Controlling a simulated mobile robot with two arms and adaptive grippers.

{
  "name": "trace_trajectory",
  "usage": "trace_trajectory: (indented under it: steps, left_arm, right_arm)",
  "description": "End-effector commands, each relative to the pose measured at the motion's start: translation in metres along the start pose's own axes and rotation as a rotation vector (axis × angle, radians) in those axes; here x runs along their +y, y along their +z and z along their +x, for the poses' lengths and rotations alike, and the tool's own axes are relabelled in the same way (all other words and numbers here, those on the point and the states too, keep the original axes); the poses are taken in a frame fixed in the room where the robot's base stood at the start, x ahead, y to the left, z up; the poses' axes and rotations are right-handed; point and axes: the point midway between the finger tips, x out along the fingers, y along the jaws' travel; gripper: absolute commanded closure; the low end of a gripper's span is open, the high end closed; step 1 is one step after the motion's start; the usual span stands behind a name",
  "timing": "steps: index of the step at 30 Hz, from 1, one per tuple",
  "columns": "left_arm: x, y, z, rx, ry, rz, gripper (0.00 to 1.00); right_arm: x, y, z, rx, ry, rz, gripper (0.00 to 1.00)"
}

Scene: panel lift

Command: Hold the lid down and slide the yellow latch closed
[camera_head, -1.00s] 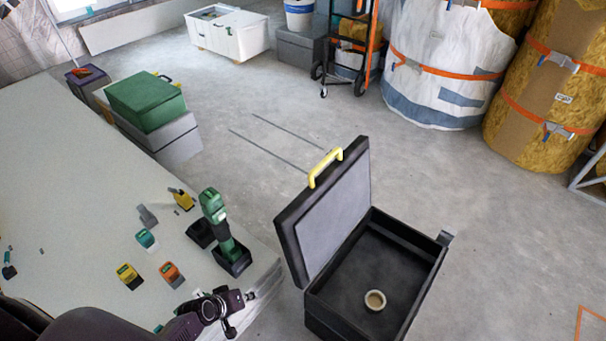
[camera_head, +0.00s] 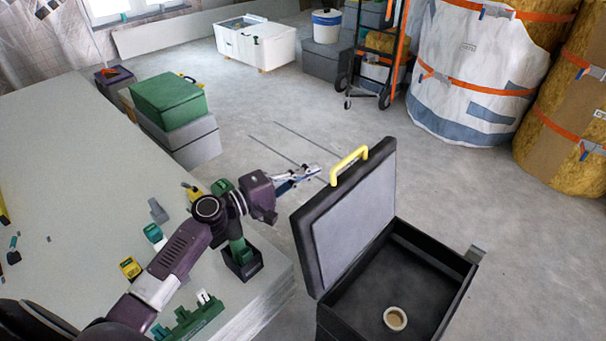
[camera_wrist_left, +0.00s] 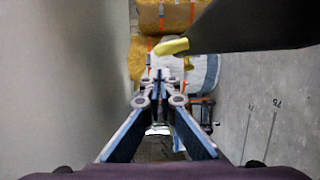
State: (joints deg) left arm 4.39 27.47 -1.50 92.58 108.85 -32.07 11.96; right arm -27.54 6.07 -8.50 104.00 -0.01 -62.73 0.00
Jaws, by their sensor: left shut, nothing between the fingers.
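A black toolbox (camera_head: 340,325) stands open on the floor to the right of the board stack. Its lid (camera_head: 350,225) is raised and leans back to the left, with a yellow handle (camera_head: 349,165) on its upper edge. The handle also shows in the left wrist view (camera_wrist_left: 171,46). A small grey catch (camera_head: 475,254) sits at the box's right rim; I see no yellow latch. A tan ring-shaped item (camera_head: 395,318) lies inside. My left gripper (camera_head: 316,172) is shut and empty, just left of the handle and apart from it. My right gripper is not in view.
The pale board stack (camera_head: 75,190) on the left bears a green drill (camera_head: 240,250) and several small tools. Green and grey boxes (camera_head: 168,101) stand behind it. Two thin rods lie on the floor.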

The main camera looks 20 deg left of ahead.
Motion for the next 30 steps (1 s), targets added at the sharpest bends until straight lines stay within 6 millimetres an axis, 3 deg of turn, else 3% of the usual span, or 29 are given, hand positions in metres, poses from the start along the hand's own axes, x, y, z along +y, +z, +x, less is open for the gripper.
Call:
trace_trajectory:
  steps: [6, 11, 30]
  left_arm:
    - [0.001, 0.0, 0.038, 0.001, 0.0, 0.0, 1.0]
    - [-0.001, 0.0, 0.052, 0.001, -0.001, 0.001, 1.0]
    - [0.004, 0.003, 0.056, 0.001, -0.009, 0.032, 1.0]
  right_arm:
    - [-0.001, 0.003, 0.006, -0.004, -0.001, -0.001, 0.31]
    - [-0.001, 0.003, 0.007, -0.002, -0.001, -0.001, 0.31]
    - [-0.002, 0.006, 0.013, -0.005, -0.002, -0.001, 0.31]
